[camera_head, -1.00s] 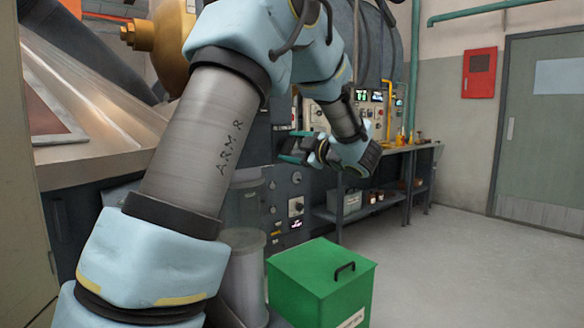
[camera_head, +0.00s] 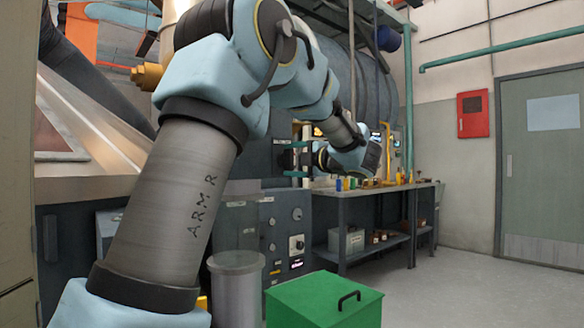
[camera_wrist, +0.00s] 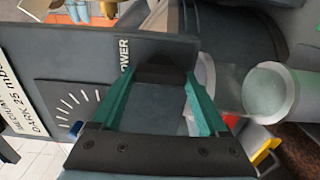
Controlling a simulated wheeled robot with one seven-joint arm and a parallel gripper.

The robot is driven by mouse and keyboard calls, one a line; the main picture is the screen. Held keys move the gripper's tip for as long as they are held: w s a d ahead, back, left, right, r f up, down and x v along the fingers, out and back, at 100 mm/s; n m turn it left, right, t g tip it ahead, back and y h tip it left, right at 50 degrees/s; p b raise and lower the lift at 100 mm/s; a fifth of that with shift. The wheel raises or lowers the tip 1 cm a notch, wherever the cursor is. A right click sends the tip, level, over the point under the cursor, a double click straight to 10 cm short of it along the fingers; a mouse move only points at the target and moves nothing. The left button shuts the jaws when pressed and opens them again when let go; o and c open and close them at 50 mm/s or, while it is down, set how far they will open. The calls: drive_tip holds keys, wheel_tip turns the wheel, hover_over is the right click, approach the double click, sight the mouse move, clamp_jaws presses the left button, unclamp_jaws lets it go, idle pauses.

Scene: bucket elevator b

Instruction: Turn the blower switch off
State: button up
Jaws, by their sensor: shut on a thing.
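The blower switch (camera_wrist: 160,70) shows in the wrist view as a dark block on a dark grey panel (camera_wrist: 85,60). Lettering ending in "OWER" is beside it. My gripper (camera_wrist: 160,82) has its two teal fingers on either side of this block and is shut on it. The on/off position of the switch cannot be read. In the head view my gripper (camera_head: 294,158) is at the dark cabinet face, left of the bench, and the switch is too small to make out there.
A dial scale (camera_wrist: 75,105) lies left of the fingers in the wrist view. In the head view a green bin (camera_head: 322,303) and a grey cylinder (camera_head: 237,288) stand below the arm. A workbench (camera_head: 385,190) is to the right, with open floor in front.

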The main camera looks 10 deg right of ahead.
drive_tip(key=shift+f, duration=0.1)
idle(0.3)
drive_tip(key=o, duration=1.2)
drive_tip(key=shift+o, duration=0.2)
drive_tip(key=shift+s, duration=0.1)
drive_tip(key=v, duration=1)
drive_tip(key=shift+s+d+b, duration=0.2)
drive_tip(key=shift+s+b, duration=0.05)
drive_tip(key=shift+b, duration=0.05)
